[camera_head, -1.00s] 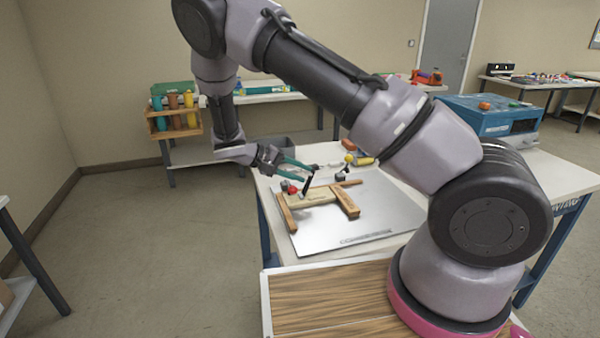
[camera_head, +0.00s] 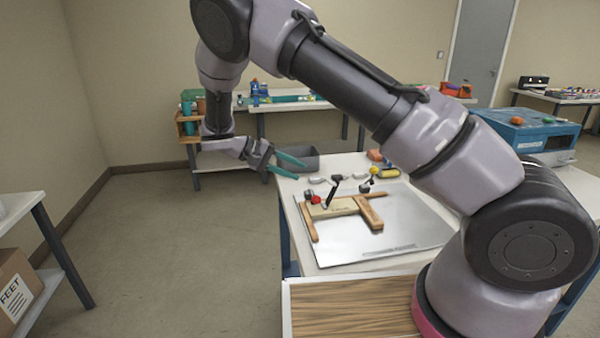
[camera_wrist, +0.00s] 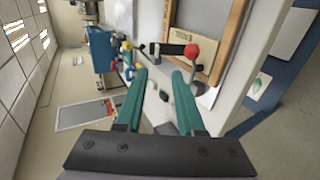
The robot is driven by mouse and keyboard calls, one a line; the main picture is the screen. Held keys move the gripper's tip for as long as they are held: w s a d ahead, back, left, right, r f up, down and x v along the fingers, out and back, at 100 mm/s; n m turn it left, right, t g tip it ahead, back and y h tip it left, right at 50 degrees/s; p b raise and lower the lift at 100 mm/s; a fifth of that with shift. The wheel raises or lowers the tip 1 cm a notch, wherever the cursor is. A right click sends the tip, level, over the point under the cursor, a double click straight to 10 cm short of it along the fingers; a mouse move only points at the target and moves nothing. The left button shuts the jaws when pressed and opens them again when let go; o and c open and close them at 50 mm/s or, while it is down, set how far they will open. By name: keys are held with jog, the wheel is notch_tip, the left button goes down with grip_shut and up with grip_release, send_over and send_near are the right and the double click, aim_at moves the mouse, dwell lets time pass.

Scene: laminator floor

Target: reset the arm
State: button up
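My gripper (camera_head: 287,166) has two green fingers, spread apart with nothing between them. In the head view it hangs off the left edge of the worktable (camera_head: 432,205), at the end of my bent arm. In the wrist view my gripper (camera_wrist: 162,85) points toward the table's edge, its fingers clearly apart. A wooden fixture (camera_head: 345,208) with a red-knobbed clamp (camera_head: 315,199) lies on a metal plate (camera_head: 390,236), to the right of and below my gripper. The red knob (camera_wrist: 191,51) also shows in the wrist view, beyond the right finger.
A grey bin (camera_head: 298,160) stands at the table's far left corner, close behind my gripper. A blue machine (camera_head: 535,135) sits at the right. A back bench (camera_head: 330,104) carries tools. A shelf with a cardboard box (camera_head: 15,290) is at the left. The floor between is clear.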

jog(key=s+d+r+m+g+y, duration=0.1)
jog(key=s+d+r+m+y, duration=0.15)
jog(key=d+r+y, duration=0.4)
jog(key=s+d+r+m+g+y, duration=0.1)
jog(key=s+d+r+y, duration=0.25)
jog(key=d+r, duration=0.6)
jog(key=s+d+r+m+t+y, duration=0.1)
jog(key=s+d+r+t+y, duration=0.1)
jog(key=s+r, duration=0.5)
jog(key=s+d+r+m+t+y, duration=0.1)
jog(key=s+d+r+t, duration=0.1)
jog(key=s+r+t, duration=0.3)
jog(key=s+r, duration=0.1)
jog(key=s, duration=0.3)
jog(key=shift+s+d+r+t+y, duration=0.25)
jog(key=shift+s+r+t+y, duration=0.05)
jog(key=shift+r+y, duration=0.1)
dwell(0.4)
